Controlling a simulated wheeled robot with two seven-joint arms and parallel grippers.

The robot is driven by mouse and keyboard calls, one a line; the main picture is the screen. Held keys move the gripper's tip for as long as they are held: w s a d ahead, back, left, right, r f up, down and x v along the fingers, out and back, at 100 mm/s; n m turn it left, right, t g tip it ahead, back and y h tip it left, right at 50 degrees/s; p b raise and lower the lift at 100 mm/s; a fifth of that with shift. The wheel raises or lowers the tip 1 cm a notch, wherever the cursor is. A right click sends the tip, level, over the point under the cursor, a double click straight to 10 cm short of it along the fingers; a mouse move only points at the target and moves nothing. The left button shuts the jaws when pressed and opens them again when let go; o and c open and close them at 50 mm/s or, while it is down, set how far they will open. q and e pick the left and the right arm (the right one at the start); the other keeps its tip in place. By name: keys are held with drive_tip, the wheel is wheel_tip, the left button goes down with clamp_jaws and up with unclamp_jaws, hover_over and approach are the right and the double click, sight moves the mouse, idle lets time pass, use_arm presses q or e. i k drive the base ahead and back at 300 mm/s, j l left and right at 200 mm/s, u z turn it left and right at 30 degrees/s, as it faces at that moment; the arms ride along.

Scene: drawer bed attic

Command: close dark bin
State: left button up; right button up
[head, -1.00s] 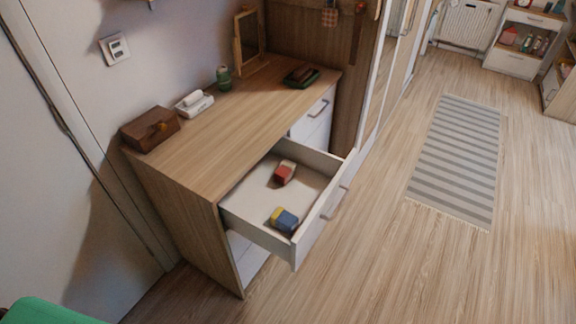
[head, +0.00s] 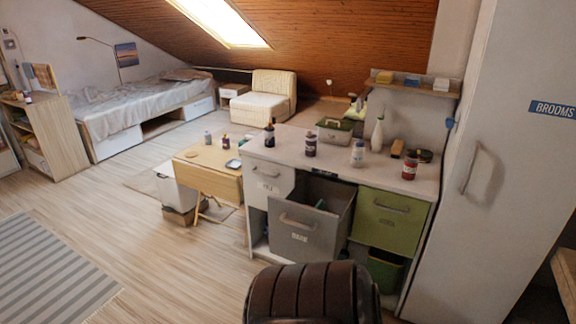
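The dark bin (head: 296,232) is a grey pull-out bin with a bar handle and a small label, probably reading DARK. It sits in the middle of the white counter unit and is pulled out, open at the top. Something green shows inside it, too small to make out. Neither of my grippers is in view.
A brown ribbed padded chair back (head: 313,292) stands close in front of the bin and hides the floor below it. A green bin (head: 389,219) is shut to the right. A folding table (head: 209,175) stands left of the counter (head: 335,169).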

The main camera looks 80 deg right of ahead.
sight(300, 233)
drive_tip(key=z, duration=2.65)
